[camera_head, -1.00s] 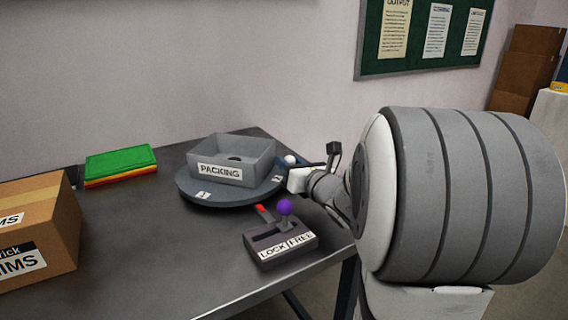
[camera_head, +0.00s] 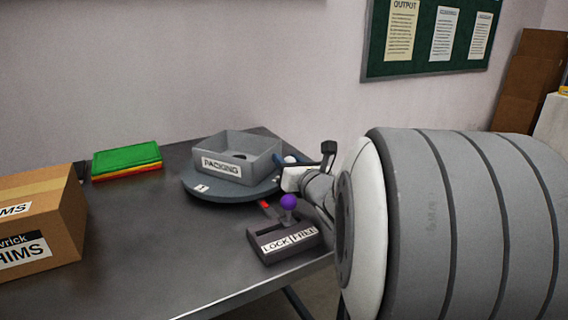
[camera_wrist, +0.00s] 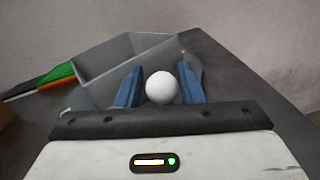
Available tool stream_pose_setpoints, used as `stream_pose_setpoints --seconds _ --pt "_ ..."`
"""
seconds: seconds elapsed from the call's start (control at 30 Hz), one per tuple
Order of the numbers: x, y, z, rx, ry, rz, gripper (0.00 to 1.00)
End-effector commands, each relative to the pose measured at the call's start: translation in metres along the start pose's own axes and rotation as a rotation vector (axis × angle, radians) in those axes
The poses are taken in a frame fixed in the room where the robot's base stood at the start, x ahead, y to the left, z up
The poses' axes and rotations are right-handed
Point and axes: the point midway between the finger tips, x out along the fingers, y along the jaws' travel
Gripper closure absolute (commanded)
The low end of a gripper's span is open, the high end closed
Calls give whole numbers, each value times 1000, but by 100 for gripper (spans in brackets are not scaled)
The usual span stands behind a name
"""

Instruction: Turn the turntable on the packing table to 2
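The round grey turntable (camera_head: 225,193) lies on the packing table (camera_head: 150,240) and bears a grey box marked PACKING (camera_head: 221,168). A small number label (camera_head: 202,188) on its front rim is too small to read surely. Its white ball knob (camera_wrist: 162,87) sits between the blue fingers of my gripper (camera_wrist: 160,80) in the wrist view. The fingers stand apart, one on each side; I cannot tell whether they touch it. In the head view my gripper (camera_head: 281,172) is at the turntable's right edge. A purple-knobbed lever (camera_head: 288,202) stands toward the FREE side of its lock block (camera_head: 268,249).
A cardboard box (camera_head: 70,215) stands at the table's left. Green, yellow and red flat items (camera_head: 126,160) are stacked at the back left. The lock block is close in front of my arm. The table's front middle is clear.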

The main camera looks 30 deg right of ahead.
Motion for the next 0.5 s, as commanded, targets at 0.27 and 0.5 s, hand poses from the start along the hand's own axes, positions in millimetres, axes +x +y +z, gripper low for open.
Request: stream_pose_setpoints --seconds 0.27,0.5 --pt "-2 -4 -2 4 5 -10 51" --pt "-2 -3 6 3 5 -12 51"
